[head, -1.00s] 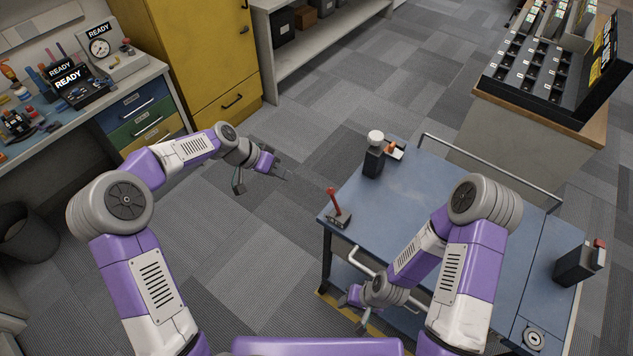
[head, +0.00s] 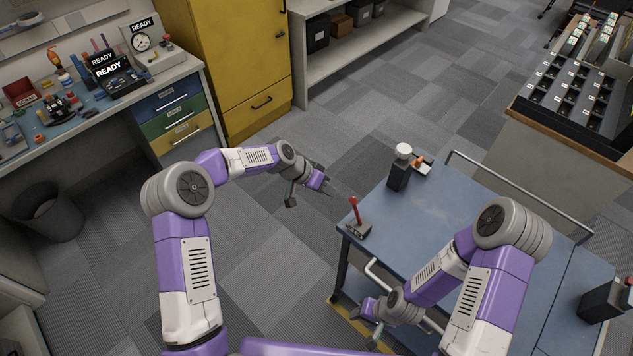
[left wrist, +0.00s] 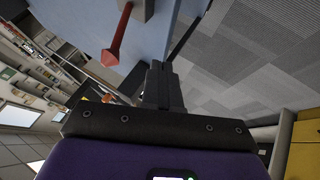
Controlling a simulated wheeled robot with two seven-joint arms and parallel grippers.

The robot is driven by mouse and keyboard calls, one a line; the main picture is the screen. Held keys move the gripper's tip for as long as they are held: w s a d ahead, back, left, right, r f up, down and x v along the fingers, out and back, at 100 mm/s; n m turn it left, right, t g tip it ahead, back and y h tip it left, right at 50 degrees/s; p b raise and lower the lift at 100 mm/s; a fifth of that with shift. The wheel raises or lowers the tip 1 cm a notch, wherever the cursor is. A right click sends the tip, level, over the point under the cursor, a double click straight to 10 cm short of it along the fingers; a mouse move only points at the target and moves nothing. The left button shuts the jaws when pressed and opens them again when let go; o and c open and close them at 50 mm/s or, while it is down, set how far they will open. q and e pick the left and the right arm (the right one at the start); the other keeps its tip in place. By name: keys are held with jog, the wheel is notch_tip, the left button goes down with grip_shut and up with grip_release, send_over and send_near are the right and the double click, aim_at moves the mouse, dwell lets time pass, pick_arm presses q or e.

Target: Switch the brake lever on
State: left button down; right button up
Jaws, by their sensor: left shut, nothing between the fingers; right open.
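The brake lever (head: 355,212) is a red handle on a small dark base at the near left corner of the blue cart top. It stands up, leaning slightly. In the left wrist view the red lever (left wrist: 117,38) points toward the camera, left of the fingers. My left gripper (head: 335,192) is shut and empty, just left of the lever in the head view, with a small gap. Its two fingers show pressed together in the left wrist view (left wrist: 162,85). My right gripper (head: 376,338) is open, low by the cart's near side, partly hidden by its own wrist.
The blue cart (head: 440,215) also bears a dark device with a white knob (head: 399,168) and a dark box (head: 604,300) at right. A grey handle (head: 385,280) sticks out at its near side. A workbench (head: 110,122) and yellow cabinet (head: 235,60) stand left. Carpet between is clear.

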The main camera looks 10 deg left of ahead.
aim_at(356, 212)
pick_arm(q)
jog(key=shift+s+d+r, duration=0.1)
jog(key=shift+s+d, duration=0.2)
jog(key=shift+d, duration=0.3)
jog(key=shift+s+d+r, duration=0.15)
jog(key=shift+s+d, duration=0.1)
jog(key=shift+d, duration=0.35)
jog(key=shift+s+d+r, duration=0.1)
jog(key=shift+s+d, duration=0.2)
jog(key=shift+d, duration=0.3)
pick_arm(e)
jog(key=shift+r, duration=0.15)
